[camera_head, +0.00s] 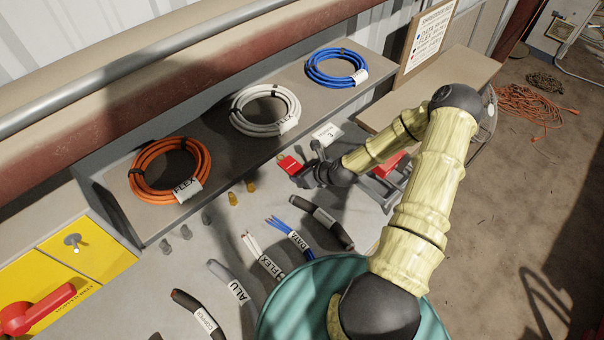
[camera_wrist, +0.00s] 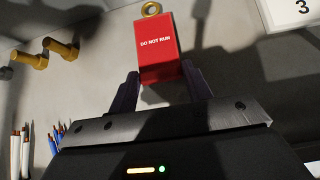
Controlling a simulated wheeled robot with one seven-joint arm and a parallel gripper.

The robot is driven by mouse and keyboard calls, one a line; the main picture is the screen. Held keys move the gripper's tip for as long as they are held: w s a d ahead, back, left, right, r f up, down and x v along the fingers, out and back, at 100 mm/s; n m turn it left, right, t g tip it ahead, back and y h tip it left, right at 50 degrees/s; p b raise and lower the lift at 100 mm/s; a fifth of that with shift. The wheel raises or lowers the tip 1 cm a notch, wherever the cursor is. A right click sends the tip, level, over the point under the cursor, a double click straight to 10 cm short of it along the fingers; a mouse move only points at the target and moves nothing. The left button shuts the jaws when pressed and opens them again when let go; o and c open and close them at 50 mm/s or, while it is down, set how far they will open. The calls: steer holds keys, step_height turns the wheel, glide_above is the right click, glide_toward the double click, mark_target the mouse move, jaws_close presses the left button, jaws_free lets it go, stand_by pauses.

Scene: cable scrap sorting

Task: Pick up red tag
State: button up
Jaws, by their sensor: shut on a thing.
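The red tag (camera_head: 289,164) is a small red block near the shelf's lower edge in the head view. In the wrist view the red tag (camera_wrist: 160,48) reads "DO NOT RUN" and has a brass ring at its top. My gripper (camera_head: 301,170) reaches it from the right. In the wrist view my gripper (camera_wrist: 160,80) is shut on the lower part of the tag, one finger on each side. I cannot tell how far the tag is from the surface behind it.
A shelf (camera_head: 218,128) holds orange (camera_head: 144,181), white (camera_head: 238,122) and blue (camera_head: 312,73) cable coils. Labelled cable pieces lie on the bench (camera_head: 215,240). A card marked 3 (camera_head: 326,134) is beside the tag. Brass pegs (camera_head: 233,199) stand left of it. A teal drum (camera_head: 285,318) is in front.

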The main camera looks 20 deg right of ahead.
step_height(320, 180, up, 6)
steer(key=shift+f+b, duration=0.1)
steer(key=shift+b, duration=0.5)
steer(key=s+d+p, duration=0.1)
steer(key=s+d, duration=0.2)
steer(key=s, duration=0.2)
steer(key=s+d+p, duration=0.1)
steer(key=s+d, duration=0.2)
steer(key=s, duration=0.3)
steer(key=s+d, duration=0.3)
steer(key=s, duration=0.3)
steer(key=shift+s+p, duration=0.2)
steer(key=shift+p, duration=0.2)
steer(key=shift+s, duration=0.15)
